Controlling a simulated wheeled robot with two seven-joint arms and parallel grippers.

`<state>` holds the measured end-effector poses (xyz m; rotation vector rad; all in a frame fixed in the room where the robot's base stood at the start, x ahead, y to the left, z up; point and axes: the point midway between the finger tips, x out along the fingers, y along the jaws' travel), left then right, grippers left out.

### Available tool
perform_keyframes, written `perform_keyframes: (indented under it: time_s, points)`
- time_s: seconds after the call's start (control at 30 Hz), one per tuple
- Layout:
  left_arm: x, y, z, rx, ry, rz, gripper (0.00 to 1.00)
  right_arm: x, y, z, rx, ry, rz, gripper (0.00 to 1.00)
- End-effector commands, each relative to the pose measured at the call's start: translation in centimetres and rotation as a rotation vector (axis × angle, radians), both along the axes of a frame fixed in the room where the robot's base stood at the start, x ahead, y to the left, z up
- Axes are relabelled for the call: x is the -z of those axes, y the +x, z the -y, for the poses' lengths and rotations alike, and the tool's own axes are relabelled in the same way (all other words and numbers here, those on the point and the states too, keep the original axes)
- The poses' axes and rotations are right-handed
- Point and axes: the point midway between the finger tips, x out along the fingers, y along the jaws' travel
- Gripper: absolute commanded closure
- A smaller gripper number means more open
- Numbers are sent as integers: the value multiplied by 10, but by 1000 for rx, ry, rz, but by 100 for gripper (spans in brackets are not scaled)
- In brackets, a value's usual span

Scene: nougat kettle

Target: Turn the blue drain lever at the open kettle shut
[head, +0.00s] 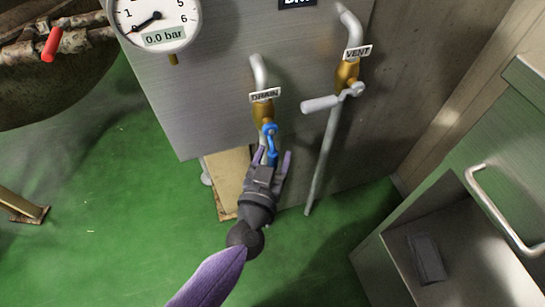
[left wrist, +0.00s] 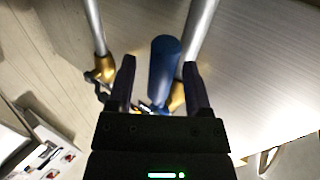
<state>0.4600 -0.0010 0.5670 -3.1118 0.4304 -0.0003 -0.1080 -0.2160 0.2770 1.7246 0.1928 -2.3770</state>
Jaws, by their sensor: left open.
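The blue drain lever (head: 271,138) hangs down from the brass drain valve (head: 263,111), roughly in line with its pipe, below the DRAIN label (head: 265,95). My left gripper (head: 273,157) reaches up from below, open, with the lever's lower end between its two fingers. In the left wrist view the blue lever (left wrist: 163,65) stands between the open fingers (left wrist: 160,75), with a gap on the left side and closer to the right finger. The brass drain valve (left wrist: 178,96) is partly hidden behind the right finger. My right gripper does not show.
The VENT valve (head: 347,74) with its pale lever (head: 320,103) is close on the right. A gauge (head: 155,20) reads 0.0 bar. A red-handled valve (head: 53,44) is at upper left. A metal cabinet (head: 440,180) stands at right. Green floor is clear at lower left.

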Motion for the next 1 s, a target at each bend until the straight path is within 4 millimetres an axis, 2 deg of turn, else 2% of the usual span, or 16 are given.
perform_keyframes:
  time_s: [0.23, 0.53, 1.0]
  points:
    - [-1, 1, 0, 0, 0, 0, 38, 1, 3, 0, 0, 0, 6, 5]
    - [0, 1, 0, 0, 0, -1, 100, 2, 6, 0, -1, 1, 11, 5]
    - [0, 1, 0, 0, 0, -1, 100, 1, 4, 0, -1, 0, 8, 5]
